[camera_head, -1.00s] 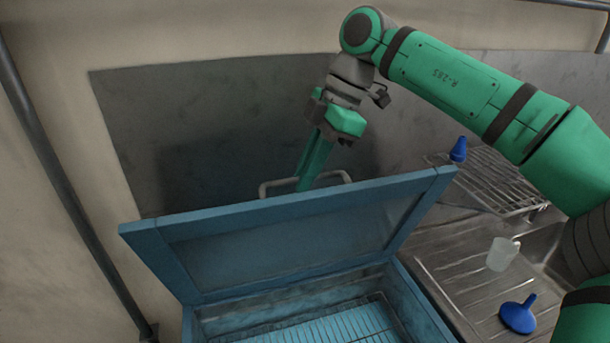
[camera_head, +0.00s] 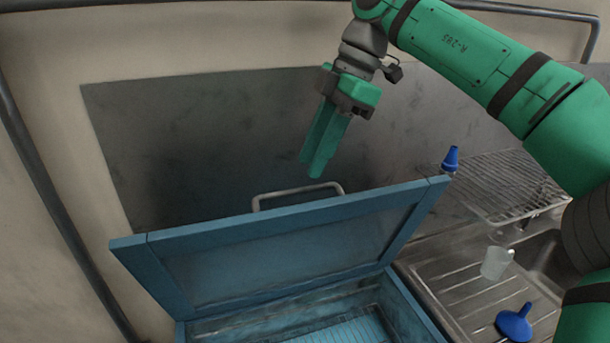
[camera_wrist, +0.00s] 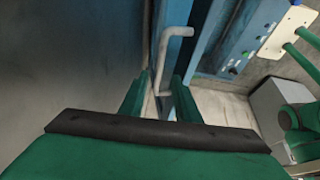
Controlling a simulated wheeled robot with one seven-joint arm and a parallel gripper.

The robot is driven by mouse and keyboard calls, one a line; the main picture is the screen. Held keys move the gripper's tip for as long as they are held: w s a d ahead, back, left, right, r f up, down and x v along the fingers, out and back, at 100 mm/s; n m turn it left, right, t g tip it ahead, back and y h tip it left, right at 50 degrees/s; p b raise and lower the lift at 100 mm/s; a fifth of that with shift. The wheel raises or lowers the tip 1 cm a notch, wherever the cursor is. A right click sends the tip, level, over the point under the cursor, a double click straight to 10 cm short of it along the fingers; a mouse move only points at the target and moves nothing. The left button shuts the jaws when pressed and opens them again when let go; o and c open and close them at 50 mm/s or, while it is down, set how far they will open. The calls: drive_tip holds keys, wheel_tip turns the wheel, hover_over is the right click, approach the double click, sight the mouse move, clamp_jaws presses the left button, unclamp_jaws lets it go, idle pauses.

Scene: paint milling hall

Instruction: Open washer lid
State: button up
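The blue washer lid (camera_head: 165,277) stands raised and tilted back, with its framed inside face toward me. Its grey bar handle (camera_head: 298,190) sticks up behind the top edge. The open washer (camera_head: 412,312) shows a slatted rack inside. My gripper (camera_head: 314,168) points down just above the handle, apart from it in the head view. In the wrist view, my gripper's two green fingers (camera_wrist: 160,84) stand apart with nothing held between them. The handle (camera_wrist: 166,45) lies beyond the fingertips there.
A steel sink drainer (camera_head: 455,290) to the right holds a blue funnel (camera_head: 515,323) and a translucent cup (camera_head: 495,263). A wire rack (camera_head: 510,187) with a small blue item (camera_head: 451,159) is behind it. A grey wall panel (camera_head: 200,140) stands behind the lid.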

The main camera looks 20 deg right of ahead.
drive_tip(key=shift+v, duration=1.8)
